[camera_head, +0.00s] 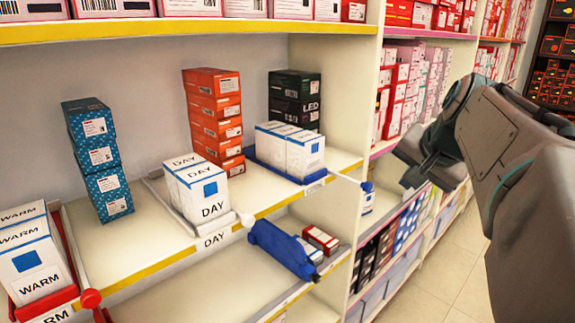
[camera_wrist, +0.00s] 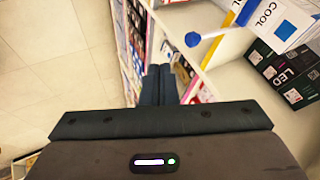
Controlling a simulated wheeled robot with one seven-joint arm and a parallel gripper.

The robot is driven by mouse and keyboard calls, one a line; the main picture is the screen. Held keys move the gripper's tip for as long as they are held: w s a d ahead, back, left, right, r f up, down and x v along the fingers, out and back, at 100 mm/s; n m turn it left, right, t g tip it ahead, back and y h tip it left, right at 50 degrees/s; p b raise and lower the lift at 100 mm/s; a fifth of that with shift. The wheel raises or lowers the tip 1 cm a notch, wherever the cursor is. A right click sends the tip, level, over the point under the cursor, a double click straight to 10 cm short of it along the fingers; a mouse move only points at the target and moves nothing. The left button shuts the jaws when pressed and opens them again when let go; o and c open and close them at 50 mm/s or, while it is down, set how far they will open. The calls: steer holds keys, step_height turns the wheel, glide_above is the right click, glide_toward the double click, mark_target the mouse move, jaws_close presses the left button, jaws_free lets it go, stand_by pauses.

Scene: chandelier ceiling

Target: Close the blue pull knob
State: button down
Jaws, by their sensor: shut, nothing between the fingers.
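The blue pull knob (camera_head: 366,187) is at the end of a white rod that sticks out past the shelf's front edge. The rod runs from the blue tray (camera_head: 262,161) holding white boxes. In the wrist view the knob (camera_wrist: 193,39) is at the upper middle, with its rod reaching right toward a box marked COOL. My gripper (camera_head: 412,167) is in the air at the right of the head view, right of and slightly above the knob. In the wrist view its two dark fingers (camera_wrist: 158,84) lie together, empty and apart from the knob.
Other pull rods carry a white knob (camera_head: 247,220) and a red knob (camera_head: 90,298). A blue object (camera_head: 281,250) juts from the lower shelf. An upright shelf panel (camera_head: 345,90) stands near the blue tray. Floor (camera_head: 465,265) is open at the lower right.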

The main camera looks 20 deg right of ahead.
steer(key=w+f+p, duration=0.1)
steer(key=w+f, duration=0.4)
steer(key=w, duration=0.2)
steer(key=shift+w+a+f, duration=0.25)
steer(key=shift+w+f, duration=0.05)
steer(key=shift+w, duration=0.1)
